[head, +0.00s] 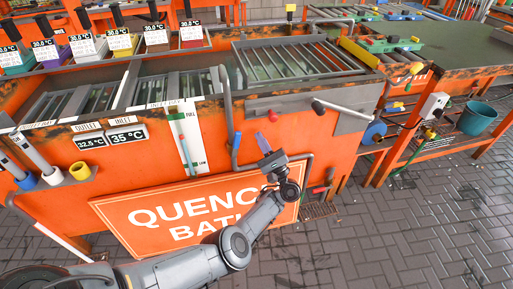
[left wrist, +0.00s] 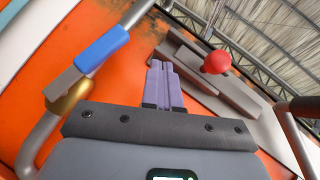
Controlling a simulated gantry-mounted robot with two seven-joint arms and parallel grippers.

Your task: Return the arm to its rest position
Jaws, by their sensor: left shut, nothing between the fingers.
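My left arm (head: 182,265) reaches in from the lower left of the head view, in front of the orange quench bath. My left gripper (head: 262,141) is at its end, pointing up, close to the bath's front panel. In the left wrist view the two purple fingers (left wrist: 166,85) are together, with nothing between them. My right arm and right gripper are not in view.
The quench bath (head: 300,135) fills the middle. A blue-handled lever (head: 236,143) stands just left of my gripper; a red knob (head: 272,116) is just above it. The "QUENCH BATH" sign (head: 150,215) is behind my arm. Open brick floor (head: 400,235) lies to the right.

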